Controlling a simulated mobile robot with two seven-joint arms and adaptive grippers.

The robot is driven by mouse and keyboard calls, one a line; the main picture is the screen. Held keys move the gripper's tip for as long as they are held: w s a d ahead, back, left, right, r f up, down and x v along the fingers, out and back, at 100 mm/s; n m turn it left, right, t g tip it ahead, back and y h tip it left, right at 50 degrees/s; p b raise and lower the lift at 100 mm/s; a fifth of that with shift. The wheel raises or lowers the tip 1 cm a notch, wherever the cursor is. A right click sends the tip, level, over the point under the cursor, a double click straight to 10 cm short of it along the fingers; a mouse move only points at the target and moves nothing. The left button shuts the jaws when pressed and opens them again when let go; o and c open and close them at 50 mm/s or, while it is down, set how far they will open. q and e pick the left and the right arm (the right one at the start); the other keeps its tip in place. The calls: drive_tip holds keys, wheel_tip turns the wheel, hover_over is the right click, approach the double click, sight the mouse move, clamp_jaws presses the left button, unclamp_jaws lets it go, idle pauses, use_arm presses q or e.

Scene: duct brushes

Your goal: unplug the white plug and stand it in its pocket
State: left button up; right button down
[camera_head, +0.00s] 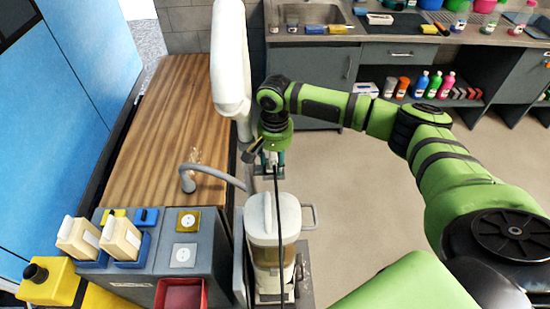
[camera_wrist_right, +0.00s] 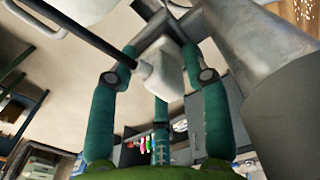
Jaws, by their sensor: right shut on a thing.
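The white plug (camera_wrist_right: 162,74) is between the teal fingers of my right gripper (camera_wrist_right: 160,50) in the right wrist view, with a black cable running from it to the upper left. In the head view my right gripper (camera_head: 270,165) hangs above the area behind the white-topped machine, and the black cable (camera_head: 278,215) trails down from it. The plug is mostly hidden there. On the grey cabinet are a yellow-framed socket (camera_head: 188,221) and a pale-framed socket (camera_head: 183,255), both with bare faces. I cannot tell which opening is the plug's pocket. My left gripper is out of view.
The machine with a white lid (camera_head: 273,215) stands right of the cabinet (camera_head: 215,262). A grey bent hose (camera_head: 210,168) and a white column (camera_head: 230,60) are close to my gripper.

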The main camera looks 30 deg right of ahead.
drive_tip(key=shift+c, duration=2.4)
unclamp_jaws()
drive_tip(key=shift+r, duration=0.1)
wheel_tip(320, 180, up, 11)
drive_tip(key=shift+r, duration=0.1)
drive_tip(key=shift+d+r+p, duration=0.15)
drive_tip(key=shift+r+p, duration=1.45)
drive_tip(key=shift+r, duration=1.2)
